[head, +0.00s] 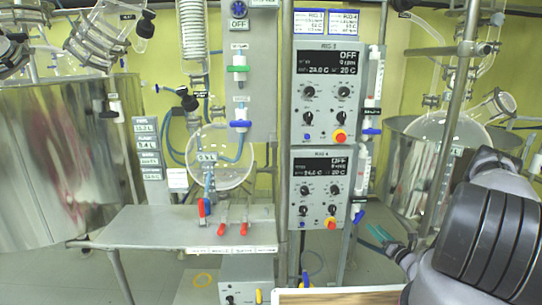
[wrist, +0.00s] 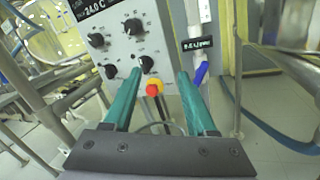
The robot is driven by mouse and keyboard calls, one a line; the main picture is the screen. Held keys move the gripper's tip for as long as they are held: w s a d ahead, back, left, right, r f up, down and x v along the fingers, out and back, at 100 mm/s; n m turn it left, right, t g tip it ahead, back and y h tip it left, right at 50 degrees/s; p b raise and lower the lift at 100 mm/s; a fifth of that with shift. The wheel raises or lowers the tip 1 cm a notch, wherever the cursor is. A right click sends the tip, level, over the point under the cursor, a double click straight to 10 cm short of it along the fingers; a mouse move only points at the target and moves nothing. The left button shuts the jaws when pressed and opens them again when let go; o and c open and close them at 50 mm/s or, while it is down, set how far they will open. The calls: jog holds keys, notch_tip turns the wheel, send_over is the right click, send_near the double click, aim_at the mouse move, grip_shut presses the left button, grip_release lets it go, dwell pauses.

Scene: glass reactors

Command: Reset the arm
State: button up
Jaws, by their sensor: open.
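My gripper (head: 380,233) shows in the head view at the right, with teal fingers at the end of my arm, right of the lower control box. In the wrist view my gripper (wrist: 157,88) has its two teal fingers spread apart with nothing between them. Beyond the fingers is a control box (wrist: 120,30) with black knobs and a red-and-yellow button (wrist: 153,89). My fingertips appear apart from the box, though the exact gap is hard to tell.
Two control boxes, RIG 3 (head: 327,118) and RIG 4 (head: 318,218), hang on a metal frame. A grey shelf (head: 150,225) with red-handled tools (head: 222,229) stands left. Steel vessels (head: 50,160) stand left and right (head: 400,135). A blue hose (wrist: 262,125) runs right in the wrist view.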

jog(key=w+a+r+n+g+y, duration=0.1)
jog(key=a+r+n+g+y, duration=0.3)
jog(key=r, duration=0.5)
jog(key=w+a+r+n+g+y, duration=0.1)
jog(key=a+r+n+g+y, duration=0.1)
jog(key=a+r+n+y, duration=0.45)
jog(key=s+a+r+n+g+h, duration=0.1)
jog(key=s+a+r+n+g, duration=0.25)
jog(key=r, duration=0.45)
jog(key=s+a+r+n+g+h, duration=0.1)
jog(key=s+a+r+n+g, duration=0.1)
jog(key=r+n+g, duration=0.45)
jog(key=s+a+r+n+h, duration=0.2)
jog(key=s+r+n+h, duration=0.1)
jog(key=s+r, duration=0.4)
jog(key=s+a+r+n+h, duration=0.3)
jog(key=s+r+h, duration=0.1)
jog(key=s+r, duration=0.25)
jog(key=s+d+r+n+t+h, duration=0.2)
jog(key=s+r, duration=0.3)
jog(key=s, duration=0.1)
jog(key=s+d+r+n+t+h, duration=0.2)
jog(key=s+r+n+t+h, duration=0.1)
jog(key=s+r, duration=0.2)
jog(key=shift+s+d+r+n+h, duration=0.25)
jog(key=shift+s+d+n+h, duration=0.1)
jog(key=shift+s, duration=0.7)
